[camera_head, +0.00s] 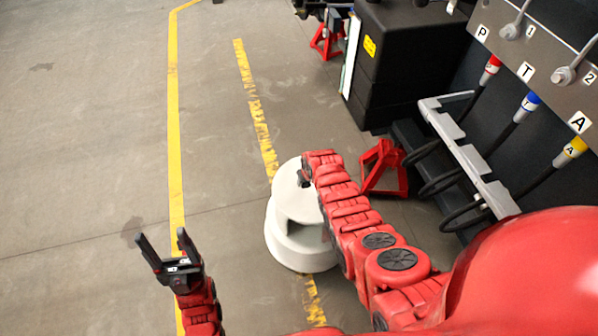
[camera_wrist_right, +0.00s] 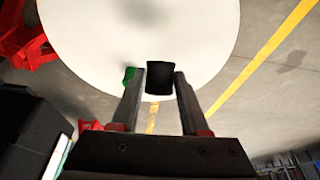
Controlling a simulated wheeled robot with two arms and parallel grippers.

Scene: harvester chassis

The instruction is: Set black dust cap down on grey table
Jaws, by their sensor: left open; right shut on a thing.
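The grey table (camera_head: 284,240) is a pale round-topped stand on the floor in the head view; its top (camera_wrist_right: 90,25) fills the upper part of the right wrist view. My right gripper (camera_wrist_right: 159,82) is shut on the black dust cap (camera_wrist_right: 159,76), which shows between its fingertips in front of the tabletop. I cannot tell whether the cap touches the top. In the head view the right gripper (camera_head: 304,178) is over the table, with the cap not clearly visible. My left gripper (camera_head: 161,240) is open and empty, left of the table over the floor.
A green object (camera_wrist_right: 130,74) shows beside the gripper's finger, partly hidden. A red jack stand (camera_head: 385,168) and a black box (camera_head: 405,55) stand right of the table. Hoses hang along the chassis (camera_head: 500,60) at right. The floor at left is clear.

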